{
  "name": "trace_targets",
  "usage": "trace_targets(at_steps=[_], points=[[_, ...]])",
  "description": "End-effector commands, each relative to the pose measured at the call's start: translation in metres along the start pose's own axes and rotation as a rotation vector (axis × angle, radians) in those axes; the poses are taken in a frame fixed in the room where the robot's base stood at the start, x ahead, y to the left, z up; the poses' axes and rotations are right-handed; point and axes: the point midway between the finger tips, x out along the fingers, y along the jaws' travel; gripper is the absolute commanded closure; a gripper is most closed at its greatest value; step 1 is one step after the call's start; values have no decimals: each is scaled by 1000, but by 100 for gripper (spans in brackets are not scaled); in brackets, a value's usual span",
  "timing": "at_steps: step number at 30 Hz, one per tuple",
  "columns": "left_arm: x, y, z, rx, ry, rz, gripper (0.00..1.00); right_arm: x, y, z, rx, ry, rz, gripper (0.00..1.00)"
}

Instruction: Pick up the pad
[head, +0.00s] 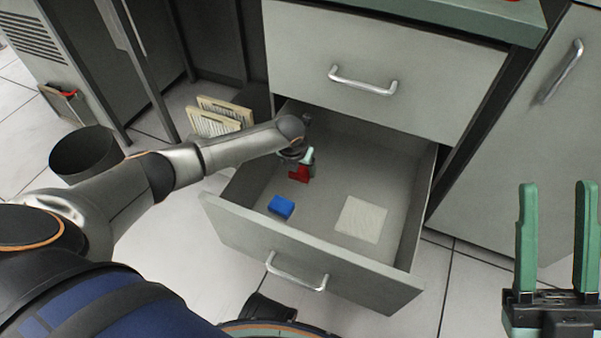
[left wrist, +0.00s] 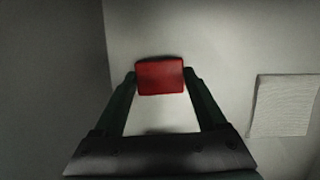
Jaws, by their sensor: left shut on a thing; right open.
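A red block-like thing (head: 299,174) is between the fingers of my left gripper (head: 307,160), inside the open drawer (head: 230,220). In the left wrist view the red thing (left wrist: 160,77) sits between both fingertips, which touch its sides. A flat white square pad (head: 361,219) lies on the drawer floor toward the front right; it also shows at the right of the left wrist view (left wrist: 284,105). A blue block (head: 281,207) lies on the drawer floor at the front left. My right gripper (head: 557,188) is open and empty, outside the drawer at the right.
A closed drawer (head: 420,60) is above the open one, under a green counter top (head: 430,12). A closed cabinet door (head: 515,130) is at the right. A dark bin (head: 85,155) and cream slatted items (head: 213,120) stand on the floor at the left.

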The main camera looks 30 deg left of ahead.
Motion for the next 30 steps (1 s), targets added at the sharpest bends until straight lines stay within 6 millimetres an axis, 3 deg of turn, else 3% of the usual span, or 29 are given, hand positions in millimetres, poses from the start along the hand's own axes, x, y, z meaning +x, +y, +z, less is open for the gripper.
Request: trace_targets(at_steps=[8, 15, 30], points=[[-1, 0, 0, 0, 0, 0, 81, 1, 0, -1, 0, 0, 0, 55], [-21, -11, -3, 3, 0, 0, 81, 12, 7, -13, 9, 5, 6, 55], [-90, -91, -49, 3, 1, -3, 81, 44, 27, -52, -32, 36, 7, 55]])
